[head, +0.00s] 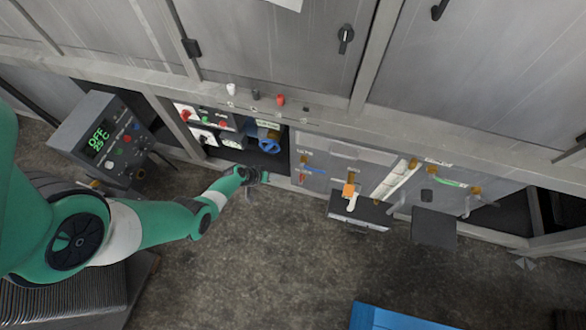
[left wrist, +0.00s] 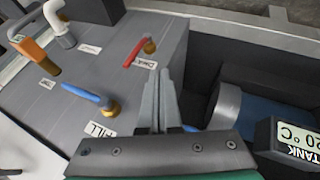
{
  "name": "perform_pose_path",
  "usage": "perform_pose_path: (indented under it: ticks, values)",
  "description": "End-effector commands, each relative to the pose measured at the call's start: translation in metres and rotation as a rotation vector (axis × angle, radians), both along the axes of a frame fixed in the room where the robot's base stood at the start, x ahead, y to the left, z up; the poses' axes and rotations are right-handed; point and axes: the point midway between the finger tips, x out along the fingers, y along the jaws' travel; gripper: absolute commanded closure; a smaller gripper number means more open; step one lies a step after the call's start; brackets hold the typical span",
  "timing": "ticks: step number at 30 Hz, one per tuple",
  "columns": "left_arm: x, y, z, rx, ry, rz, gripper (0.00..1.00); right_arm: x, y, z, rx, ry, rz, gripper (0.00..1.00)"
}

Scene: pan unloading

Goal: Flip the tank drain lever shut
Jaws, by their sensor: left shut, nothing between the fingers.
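A short red lever (left wrist: 135,53) on a brass stem stands on the grey tank panel (left wrist: 150,20) in the left wrist view. A small label beside it seems to read drain. Its handle points down and left from the stem in that view. In the head view the levers on this panel are too small to read well. My left gripper (left wrist: 164,72) is shut and empty, its fingertips close to the right of the red lever, with a gap apparent. In the head view my left gripper (head: 254,176) is low in front of the cabinet, left of the panel.
A blue lever (left wrist: 88,96) with a fill label and an orange handle (left wrist: 36,52) are on the same panel. A tank display (left wrist: 297,143) and a dark recess lie to the right of the fingers. A control box (head: 98,138) stands left in the head view.

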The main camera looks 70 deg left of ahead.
Motion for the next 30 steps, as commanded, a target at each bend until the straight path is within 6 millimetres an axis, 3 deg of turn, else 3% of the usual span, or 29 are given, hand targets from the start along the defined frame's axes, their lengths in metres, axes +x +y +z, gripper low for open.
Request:
perform_pose_path:
  ticks: [1, 9, 11, 18, 30]
  values:
    - [0.007, 0.002, -0.019, 0.000, -0.001, -0.002, 1.00, 0.000, 0.000, -0.020, 0.000, 0.001, 0.000, 0.50]
    - [0.042, 0.009, -0.066, 0.000, -0.002, -0.001, 1.00, 0.000, 0.000, -0.074, 0.000, 0.001, 0.000, 0.50]
    - [0.052, 0.004, -0.057, 0.000, -0.001, -0.006, 1.00, 0.000, 0.000, -0.066, 0.000, 0.002, 0.000, 0.50]
    - [0.075, -0.008, -0.055, 0.000, -0.001, 0.000, 1.00, 0.000, 0.000, -0.066, 0.000, 0.000, 0.000, 0.50]
    - [0.076, -0.009, -0.055, 0.001, 0.000, 0.001, 1.00, 0.000, 0.000, -0.066, 0.000, 0.001, 0.000, 0.50]
